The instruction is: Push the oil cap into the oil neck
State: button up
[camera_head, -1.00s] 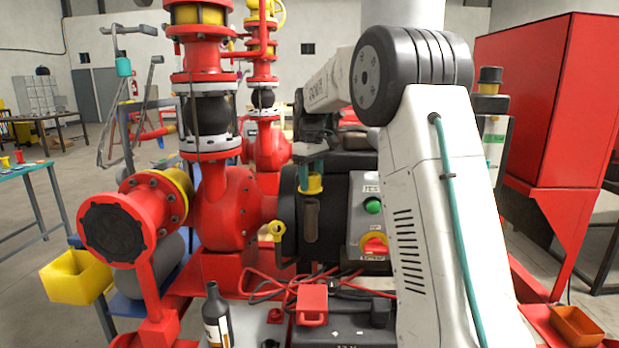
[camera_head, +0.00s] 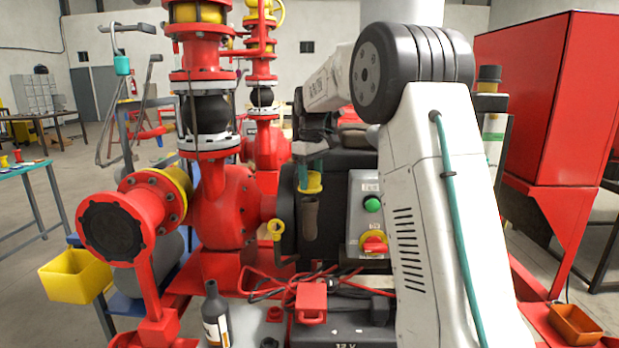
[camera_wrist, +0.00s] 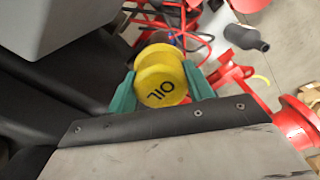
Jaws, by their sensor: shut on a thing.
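The oil cap (camera_wrist: 161,82) is yellow, with "OIL" on its face. In the wrist view it sits between the two teal fingers of my gripper (camera_wrist: 160,92), which is shut on it. The cap also shows in the head view (camera_head: 311,183), below my gripper (camera_head: 310,160). A brownish upright cylinder (camera_head: 309,217), which looks like the oil neck, stands directly under the cap in the head view. I cannot tell whether the cap touches it or has entered it. The neck is hidden behind the cap in the wrist view.
The red pump (camera_head: 225,200) and its piping stand to the left. A grey control box (camera_head: 368,215) with a green button and red knob is right of the neck. A dark bottle (camera_head: 215,315), red cables and a black battery (camera_head: 350,331) are in front and below.

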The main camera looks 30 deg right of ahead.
aim_at(311, 187)
jog(key=shift+f, duration=1.65)
jog(key=o, duration=1.2)
jog(key=shift+r, duration=0.1)
notch_tip(311, 187, up, 8)
jog(key=shift+f, duration=0.25)
jog(key=shift+r, duration=0.1)
